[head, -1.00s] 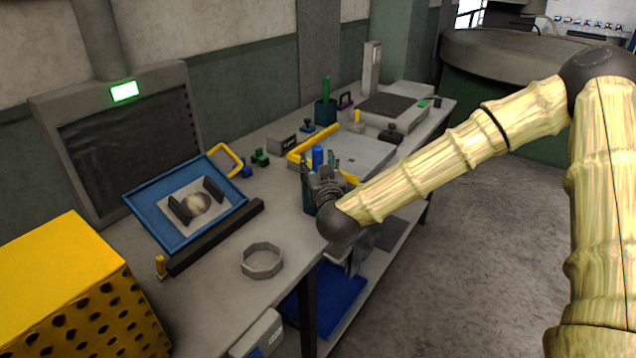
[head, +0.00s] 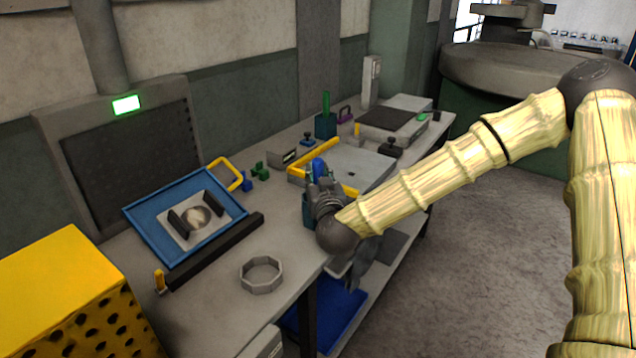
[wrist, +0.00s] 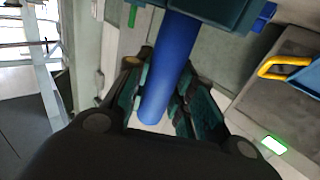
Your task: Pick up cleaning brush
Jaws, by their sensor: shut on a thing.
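The cleaning brush shows as a blue cylindrical handle; its top (head: 319,167) stands just above my gripper in the head view. In the wrist view the blue handle (wrist: 168,75) runs between my two dark-green-padded fingers. My gripper (wrist: 158,100) is shut on this handle; it also shows in the head view (head: 322,186) at the bench's front edge. A teal holder (head: 308,210) stands just below and beside my gripper, and its wall fills the top of the wrist view (wrist: 215,12). The brush's other end is hidden at the holder; I cannot tell how deep it sits.
A grey plate with yellow edging (head: 358,165) lies behind my gripper. A blue tray (head: 150,228), a black bar (head: 215,250) and a grey octagonal ring (head: 261,276) lie to the left. A green holder (head: 325,126) stands further back. Floor at the right is clear.

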